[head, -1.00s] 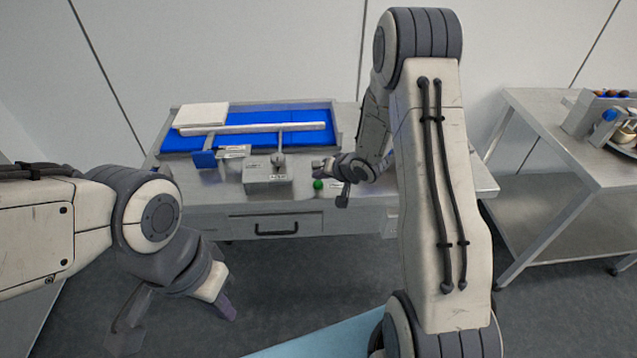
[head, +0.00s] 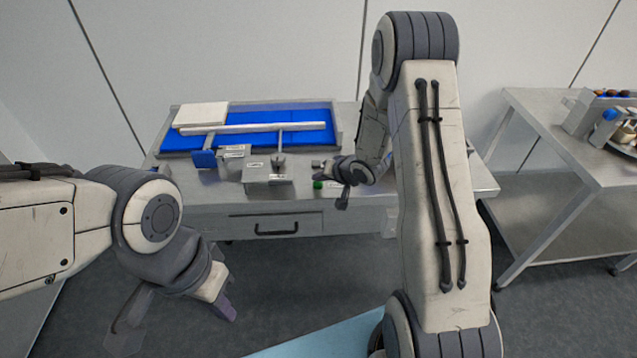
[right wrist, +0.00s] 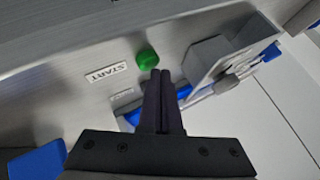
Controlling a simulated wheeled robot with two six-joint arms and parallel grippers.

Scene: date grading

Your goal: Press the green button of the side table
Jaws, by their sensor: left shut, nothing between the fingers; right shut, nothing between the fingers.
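The green button (head: 318,184) is on the front part of the side table's top (head: 215,190). In the right wrist view the button (right wrist: 147,59) is a green dome beside a START label (right wrist: 105,73). My right gripper (right wrist: 157,76) is shut and empty, its fingertips at the button's edge in that view. I cannot tell whether they touch it. In the head view my right wrist is just to the right of the button, and its fingers are hard to make out. My left gripper (head: 224,307) is shut and empty at the lower left, away from the table.
A blue tray-like surface (head: 260,140) with a white board (head: 200,115) lies at the table's back. A metal box (head: 268,173) stands left of the button. A second metal table (head: 560,120) with equipment is at the right.

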